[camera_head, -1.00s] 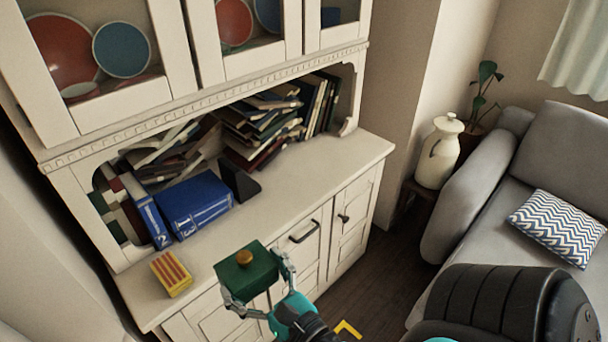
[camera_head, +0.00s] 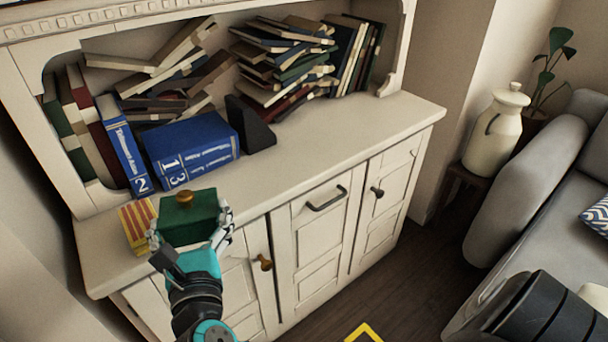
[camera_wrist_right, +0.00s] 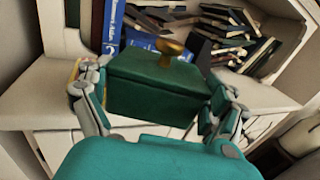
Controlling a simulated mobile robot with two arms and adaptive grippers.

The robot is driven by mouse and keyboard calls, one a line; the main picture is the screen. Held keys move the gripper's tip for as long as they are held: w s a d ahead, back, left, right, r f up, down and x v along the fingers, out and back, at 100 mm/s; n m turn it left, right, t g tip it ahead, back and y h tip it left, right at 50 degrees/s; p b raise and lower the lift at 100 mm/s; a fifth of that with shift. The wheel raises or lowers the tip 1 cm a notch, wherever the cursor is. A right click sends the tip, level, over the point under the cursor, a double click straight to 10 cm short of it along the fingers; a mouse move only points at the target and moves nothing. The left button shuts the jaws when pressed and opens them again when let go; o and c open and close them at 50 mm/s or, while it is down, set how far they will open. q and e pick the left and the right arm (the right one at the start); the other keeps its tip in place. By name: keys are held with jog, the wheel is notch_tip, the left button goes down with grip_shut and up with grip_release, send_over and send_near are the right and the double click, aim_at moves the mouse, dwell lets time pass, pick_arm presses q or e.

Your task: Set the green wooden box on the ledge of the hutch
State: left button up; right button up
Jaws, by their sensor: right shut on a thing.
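The green wooden box (camera_head: 188,218) has a brass knob on its lid. My right gripper (camera_head: 190,236) is shut on the box, with one finger on each side, and holds it upright at the front edge of the hutch ledge (camera_head: 300,150). The box also shows between the fingers in the right wrist view (camera_wrist_right: 158,85). In the head view it overlaps the ledge's front left part; I cannot tell whether it touches the surface. My left gripper is not in view.
A red-and-yellow striped box (camera_head: 136,222) stands on the ledge just left of the green box. Blue books (camera_head: 190,150), a black bookend (camera_head: 250,125) and piled books (camera_head: 285,65) fill the back. The ledge's right part is clear. A sofa (camera_head: 545,190) stands at right.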

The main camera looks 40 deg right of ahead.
jog(key=shift+s+a+f+h+b, duration=0.15)
jog(key=shift+a+f+h+b, duration=0.15)
jog(key=shift+a+f+b, duration=0.4)
jog(key=shift+d+r+m, duration=0.1)
jog(key=shift+d+m, duration=0.05)
jog(key=shift+m, duration=0.15)
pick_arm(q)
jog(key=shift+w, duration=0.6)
pick_arm(e)
jog(key=w+d+b, duration=0.1)
jog(key=w+d, duration=0.2)
jog(key=w, duration=0.1)
jog(key=w+d+f+b, duration=0.1)
jog(key=w+d, duration=0.2)
jog(key=w, duration=0.1)
jog(key=w+d+b, duration=0.1)
jog(key=w+d, duration=0.2)
jog(key=w, duration=0.2)
jog(key=shift+f, duration=0.25)
notch_tip(320, 180, down, 3)
jog(key=shift+f+b, duration=0.2)
jog(key=shift+b, duration=0.75)
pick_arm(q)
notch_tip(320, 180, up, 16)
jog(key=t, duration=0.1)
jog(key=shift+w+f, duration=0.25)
